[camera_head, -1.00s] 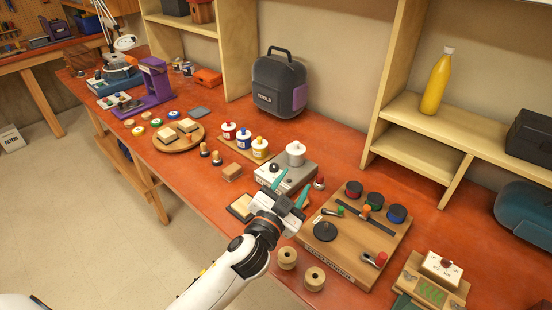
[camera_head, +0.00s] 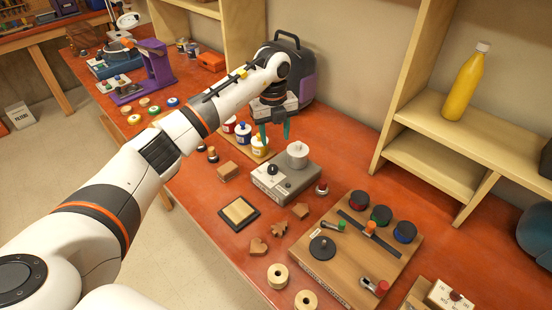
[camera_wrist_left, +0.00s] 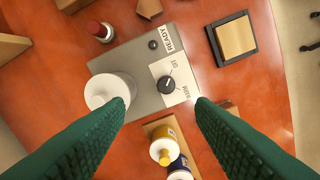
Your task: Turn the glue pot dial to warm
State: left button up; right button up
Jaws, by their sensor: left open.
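The glue pot is a grey box (camera_head: 293,184) with a white lidded pot (camera_head: 298,149) on top. Its black dial (camera_head: 272,169) also shows in the left wrist view (camera_wrist_left: 166,85), on a white plate marked OFF and WARM; I cannot tell surely where its pointer stands. A small dark lamp (camera_wrist_left: 153,44) sits by the word READY. My left gripper (camera_head: 275,136) is open and empty, above and behind the box, pointing down. Its green fingers (camera_wrist_left: 161,106) spread to either side below the dial in the wrist view, apart from it. My right gripper is not in view.
Glue bottles (camera_head: 243,134) stand close behind the box. A framed pad (camera_head: 239,212) and wooden pieces lie in front. A wooden board with black discs (camera_head: 365,250) is to the right. A tool case (camera_head: 297,75) stands behind.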

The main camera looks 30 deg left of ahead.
aim_at(272, 167)
pick_arm(q)
jog(key=f+p, duration=0.1)
jog(key=f, duration=0.2)
jog(key=f+p, duration=0.1)
jog(key=f, duration=0.3)
jog(key=f+p, duration=0.1)
jog(key=f, duration=0.3)
jog(key=shift+s+a+f, duration=0.2)
jog(key=shift+a+f, duration=0.05)
jog(key=shift+a, duration=0.05)
jog(key=shift+c, duration=0.2)
jog(key=c, duration=0.9)
